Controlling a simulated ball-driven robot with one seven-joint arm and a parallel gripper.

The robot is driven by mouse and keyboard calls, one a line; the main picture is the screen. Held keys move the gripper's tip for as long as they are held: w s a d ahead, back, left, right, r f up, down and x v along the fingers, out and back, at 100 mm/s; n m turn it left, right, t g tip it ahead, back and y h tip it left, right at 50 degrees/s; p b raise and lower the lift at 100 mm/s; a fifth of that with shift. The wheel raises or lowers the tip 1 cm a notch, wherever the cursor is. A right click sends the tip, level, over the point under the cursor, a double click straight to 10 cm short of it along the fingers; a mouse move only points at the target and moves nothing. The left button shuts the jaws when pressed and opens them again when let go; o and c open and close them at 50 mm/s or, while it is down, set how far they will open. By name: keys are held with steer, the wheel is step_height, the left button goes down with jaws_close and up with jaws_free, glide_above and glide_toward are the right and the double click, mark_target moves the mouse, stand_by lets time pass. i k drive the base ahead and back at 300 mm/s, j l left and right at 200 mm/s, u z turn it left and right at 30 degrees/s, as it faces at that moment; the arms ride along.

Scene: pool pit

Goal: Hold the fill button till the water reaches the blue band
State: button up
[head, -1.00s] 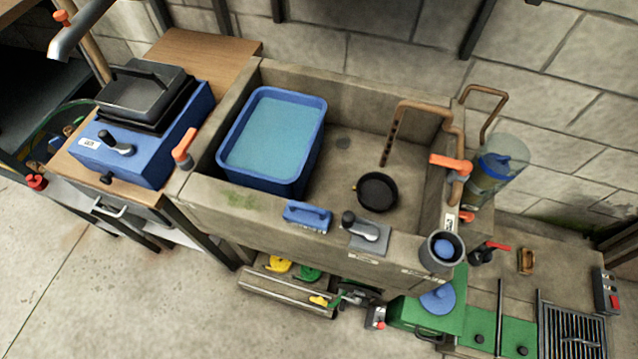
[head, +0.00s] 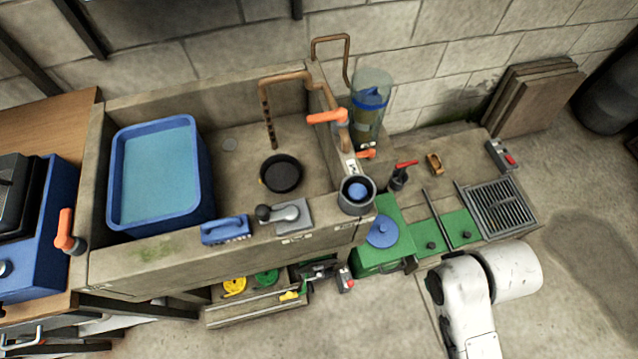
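A clear cylinder (head: 372,84) stands upright behind the right end of the stone sink. A blue band (head: 371,99) rings it at about mid-height. The part below the band looks darker and greenish; I cannot make out a sure water line. A grey box with a red button (head: 502,155) sits at the back right of the low stone ledge. Another small box with a red button (head: 346,280) is below the sink front. I cannot tell which is the fill button. My white arm shows at the lower right, but my gripper is out of view.
The stone sink (head: 140,250) holds a blue tub (head: 158,222) of water and a black pan (head: 281,173). An orange-handled tap (head: 328,117) and a red-handled valve (head: 399,176) are near the cylinder. A metal grate (head: 500,207) lies on the ledge. Wooden boards (head: 535,97) lean at the wall.

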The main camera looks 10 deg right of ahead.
mark_target(357, 193)
steer(key=u, duration=1.7)
steer(key=k+l, duration=0.45)
steer(key=k, duration=0.25)
